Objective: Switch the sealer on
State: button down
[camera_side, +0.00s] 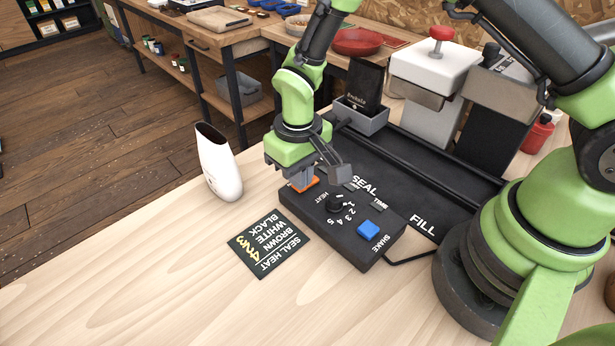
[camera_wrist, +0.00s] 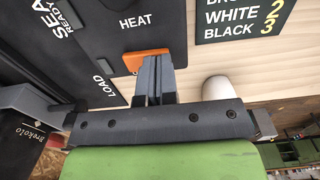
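The sealer's black control box (camera_side: 340,222) lies on the light wood table. It has an orange switch (camera_side: 308,185) at the HEAT end, a black dial (camera_side: 335,204) marked 1 to 5, and a blue SHAKE button (camera_side: 368,230). My gripper (camera_side: 302,178) points down at the orange switch, with its fingers together and nothing seen between them. In the wrist view, the gripper's fingertips (camera_wrist: 155,62) overlap the orange switch (camera_wrist: 134,61) and hide part of it. I cannot tell whether they press it or which way it is set.
A dark SEAL HEAT card (camera_side: 263,243) with yellow figures lies beside the box. A white, open-topped vessel (camera_side: 218,163) stands to the left. A black bag (camera_side: 364,82) stands in a grey holder (camera_side: 361,116) behind. The table's front left is clear.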

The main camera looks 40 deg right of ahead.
jog(key=shift+f, duration=0.15)
jog(key=shift+r, duration=3.55)
notch_tip(320, 180, up, 9)
jog(key=m+t, duration=0.1)
jog(key=t, duration=0.1)
send_over(319, 189)
jog(key=s+d+r+m+t+y, duration=0.1)
jog(key=s+d+r+t, duration=0.1)
jog(key=s+r, duration=0.3)
jog(key=s+d+r+m+t+y, duration=0.1)
jog(key=s+d+r+m+t, duration=0.1)
jog(key=s+r, duration=0.4)
jog(key=s+t, duration=0.1)
jog(key=s, duration=0.3)
jog(key=shift+d, duration=0.2)
